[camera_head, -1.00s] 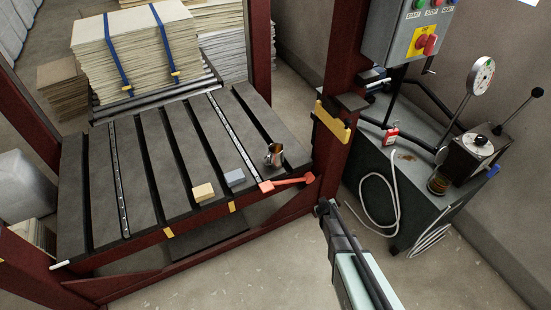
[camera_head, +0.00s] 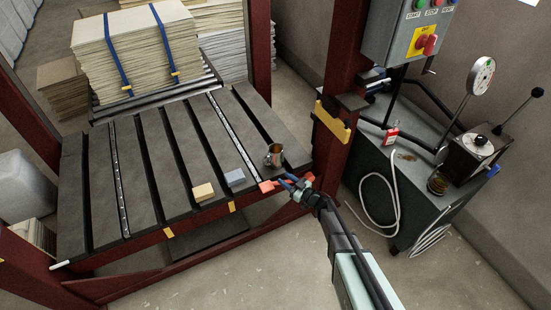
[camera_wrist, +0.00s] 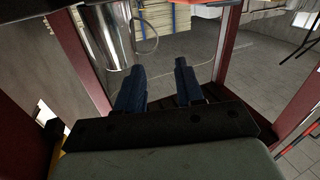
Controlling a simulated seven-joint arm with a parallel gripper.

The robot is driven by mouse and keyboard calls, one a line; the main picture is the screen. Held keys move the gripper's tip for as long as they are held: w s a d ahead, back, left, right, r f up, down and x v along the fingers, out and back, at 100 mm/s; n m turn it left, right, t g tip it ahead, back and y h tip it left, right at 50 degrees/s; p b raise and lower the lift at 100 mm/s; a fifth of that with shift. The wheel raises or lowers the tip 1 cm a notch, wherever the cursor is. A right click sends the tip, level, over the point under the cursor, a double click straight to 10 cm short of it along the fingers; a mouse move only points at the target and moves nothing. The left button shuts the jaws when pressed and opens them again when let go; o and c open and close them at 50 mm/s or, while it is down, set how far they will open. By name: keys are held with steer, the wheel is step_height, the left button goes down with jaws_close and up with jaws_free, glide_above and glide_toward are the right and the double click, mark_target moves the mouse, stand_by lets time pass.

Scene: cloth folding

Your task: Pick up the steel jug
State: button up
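The steel jug (camera_head: 274,155) stands upright on the dark slatted table near its front right corner. In the wrist view the shiny jug (camera_wrist: 108,38) shows at the upper left, cut off by the top edge, with a thin curved handle (camera_wrist: 153,45) on its right. My gripper (camera_head: 286,181) is just in front of the jug in the head view, over the table's front edge. In the wrist view its two dark blue fingers (camera_wrist: 160,78) are apart with nothing between them. The jug is beyond the left finger, outside the gap.
The slatted table (camera_head: 180,160) bears a yellow block (camera_head: 203,192) and a grey-blue block (camera_head: 235,177) left of the jug. A red tool (camera_head: 268,186) lies at the front edge, partly behind my gripper. A dark red post (camera_head: 335,130) rises to the right.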

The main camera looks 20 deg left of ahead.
mark_target(273, 158)
steer(key=shift+w+x, duration=0.2)
steer(key=shift+x, duration=6.7)
steer(key=shift+d, duration=0.15)
steer(key=shift+c, duration=0.4)
jaws_close()
